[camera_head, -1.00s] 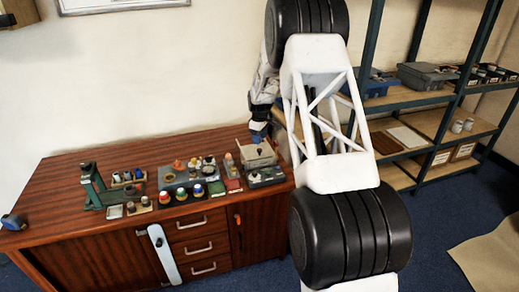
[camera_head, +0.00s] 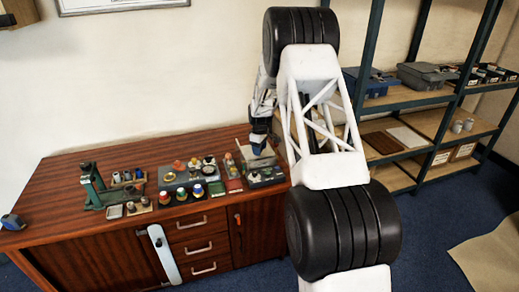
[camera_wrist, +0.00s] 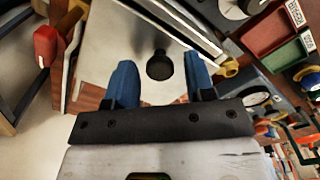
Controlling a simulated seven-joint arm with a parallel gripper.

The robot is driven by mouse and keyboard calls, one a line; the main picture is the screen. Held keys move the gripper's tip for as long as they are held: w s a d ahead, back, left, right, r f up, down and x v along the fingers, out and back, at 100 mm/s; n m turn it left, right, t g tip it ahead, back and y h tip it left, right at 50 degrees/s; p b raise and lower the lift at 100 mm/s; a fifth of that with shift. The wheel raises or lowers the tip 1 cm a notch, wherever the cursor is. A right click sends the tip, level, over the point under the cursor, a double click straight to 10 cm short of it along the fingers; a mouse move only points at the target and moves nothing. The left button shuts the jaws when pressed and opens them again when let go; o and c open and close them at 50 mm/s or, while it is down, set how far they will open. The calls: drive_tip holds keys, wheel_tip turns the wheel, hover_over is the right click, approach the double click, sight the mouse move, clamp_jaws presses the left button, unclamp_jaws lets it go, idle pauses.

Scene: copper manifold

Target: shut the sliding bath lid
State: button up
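The bath (camera_head: 266,176) is a grey box at the right end of the wooden cabinet top. Its pale flat lid (camera_wrist: 115,35) fills the middle of the wrist view, with a round black knob (camera_wrist: 160,66) standing on it. My gripper (camera_head: 258,144) is over the lid in the head view. In the wrist view its two blue fingers are apart, one on each side of the knob, with visible gaps and no clear contact. How high the fingertips are above the lid is hard to tell. In the head view my gripper hides part of the lid.
A red knob (camera_wrist: 45,45) is at the left of the wrist view. Red and green trays (camera_wrist: 285,30) lie to the right. Several jars, a green stand (camera_head: 92,185) and small parts crowd the cabinet top (camera_head: 60,200) to the left. Shelving (camera_head: 420,100) stands at the right.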

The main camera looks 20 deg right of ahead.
clamp_jaws()
drive_tip(key=shift+s, duration=1.05)
drive_tip(key=shift+o, duration=0.8)
unclamp_jaws()
drive_tip(key=shift+r, duration=0.1)
